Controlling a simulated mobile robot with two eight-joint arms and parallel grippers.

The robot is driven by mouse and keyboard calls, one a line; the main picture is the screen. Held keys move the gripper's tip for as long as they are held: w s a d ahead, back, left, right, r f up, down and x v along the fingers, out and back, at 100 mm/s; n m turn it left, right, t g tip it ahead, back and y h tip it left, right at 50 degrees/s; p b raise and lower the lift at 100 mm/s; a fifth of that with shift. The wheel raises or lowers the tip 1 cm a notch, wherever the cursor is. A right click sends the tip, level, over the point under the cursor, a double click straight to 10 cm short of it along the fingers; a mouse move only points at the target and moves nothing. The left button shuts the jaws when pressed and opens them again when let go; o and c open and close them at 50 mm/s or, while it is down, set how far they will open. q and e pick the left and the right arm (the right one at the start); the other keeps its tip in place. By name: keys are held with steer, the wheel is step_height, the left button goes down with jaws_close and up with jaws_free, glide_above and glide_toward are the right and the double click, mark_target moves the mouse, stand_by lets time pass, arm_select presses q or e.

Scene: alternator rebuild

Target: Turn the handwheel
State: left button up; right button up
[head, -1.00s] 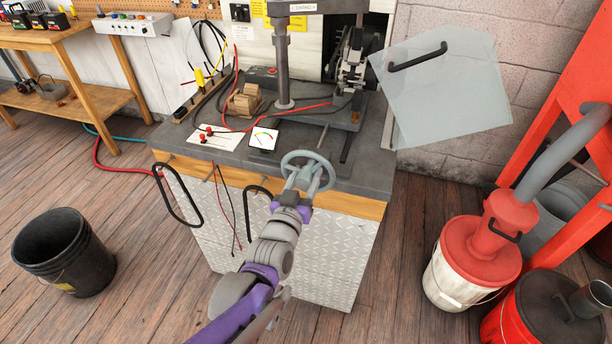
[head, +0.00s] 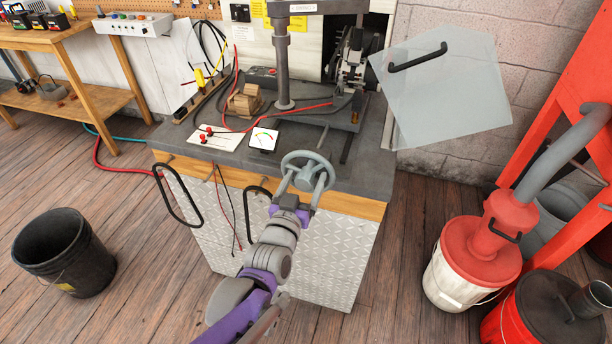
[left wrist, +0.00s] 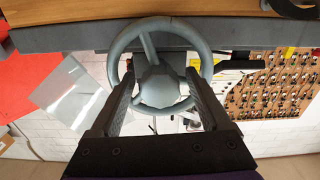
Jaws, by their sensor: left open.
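The grey handwheel (head: 309,170) is at the front edge of the workbench, and it fills the upper middle of the left wrist view (left wrist: 160,75). It has a round rim, spokes and a central hub. My left gripper (head: 307,184) is open at the wheel. In the left wrist view its two dark fingers (left wrist: 163,104) stand apart, one on each side of the hub, across the lower rim. I cannot tell whether either finger touches the wheel. My right gripper is in neither view.
The workbench (head: 365,180) carries a press column (head: 281,60), red cables and a small meter (head: 263,140). A clear shield (head: 450,95) hangs at the bench's right. A black bucket (head: 65,252) stands on the floor at left, and a red-lidded drum (head: 470,262) at right.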

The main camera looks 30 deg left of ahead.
arm_select(q)
steer(key=p+v, duration=0.1)
steer(key=v, duration=0.9)
steer(key=shift+p, duration=0.3)
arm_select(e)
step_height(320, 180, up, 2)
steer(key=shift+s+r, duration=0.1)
arm_select(q)
steer(key=s+d+f+m+g+h, duration=0.3)
steer(key=d+f+g+h, duration=0.3)
steer(key=f, duration=0.3)
steer(key=s+d+f+g+y, duration=0.2)
steer(key=s+f+g, duration=0.2)
steer(key=s+g, duration=0.45)
step_height(320, 180, up, 18)
steer(key=t+p, duration=0.2)
steer(key=p, duration=1.4)
steer(key=shift+w, duration=0.3)
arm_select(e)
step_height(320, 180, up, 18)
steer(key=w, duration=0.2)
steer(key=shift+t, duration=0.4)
arm_select(q)
steer(key=shift+s+a+f+t, duration=0.1)
steer(key=shift+a+t, duration=0.05)
steer(key=shift+t, duration=0.1)
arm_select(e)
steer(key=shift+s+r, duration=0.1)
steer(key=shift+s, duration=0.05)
